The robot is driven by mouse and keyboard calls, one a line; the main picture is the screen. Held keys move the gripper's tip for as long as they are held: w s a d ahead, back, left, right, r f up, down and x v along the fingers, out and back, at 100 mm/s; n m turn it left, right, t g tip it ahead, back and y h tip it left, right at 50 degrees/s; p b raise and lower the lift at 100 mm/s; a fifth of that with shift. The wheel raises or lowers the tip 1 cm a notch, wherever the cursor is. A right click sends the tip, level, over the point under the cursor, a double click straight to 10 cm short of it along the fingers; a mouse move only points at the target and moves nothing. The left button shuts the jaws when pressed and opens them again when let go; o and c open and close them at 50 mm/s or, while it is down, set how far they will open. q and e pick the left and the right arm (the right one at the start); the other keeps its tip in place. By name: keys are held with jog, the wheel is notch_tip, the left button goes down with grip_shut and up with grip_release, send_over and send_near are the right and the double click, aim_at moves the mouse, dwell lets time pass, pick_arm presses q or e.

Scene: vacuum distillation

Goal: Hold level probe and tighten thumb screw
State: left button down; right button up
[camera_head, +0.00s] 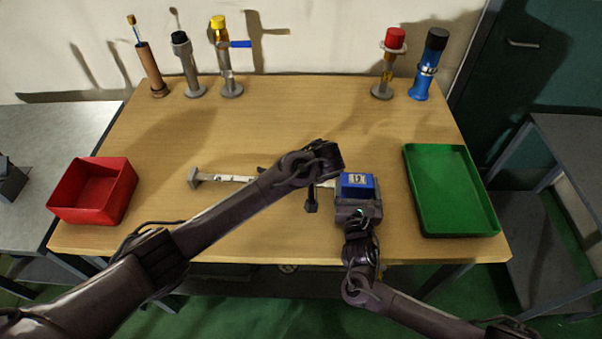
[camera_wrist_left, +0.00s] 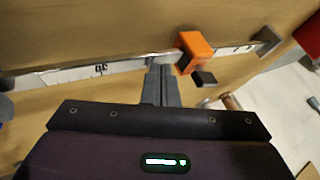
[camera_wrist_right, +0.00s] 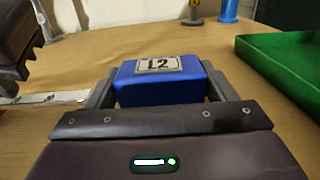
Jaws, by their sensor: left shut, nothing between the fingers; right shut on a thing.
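The level probe has a blue head (camera_head: 357,185) labelled 12 and a long pale rod (camera_head: 228,179) with markings. It reaches left across the table to a grey end piece (camera_head: 194,178). My right gripper (camera_head: 357,201) is shut on the blue head, which also shows in the right wrist view (camera_wrist_right: 160,80). My left gripper (camera_head: 312,207) is shut and empty. In the left wrist view, its fingertips (camera_wrist_left: 161,66) are close to the rod, beside an orange block (camera_wrist_left: 194,51) on it with a dark knob (camera_wrist_left: 205,78). Contact is unclear. My left arm hides the orange block in the head view.
A red bin (camera_head: 93,191) stands on the left and a green tray (camera_head: 452,190) on the right. Several upright tools, including a yellow-capped one (camera_head: 224,57) and a blue one (camera_head: 428,66), stand along the back.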

pick_arm(q)
jog(key=shift+a, duration=1)
jog(key=shift+a, duration=1)
jog(key=shift+r, duration=0.1)
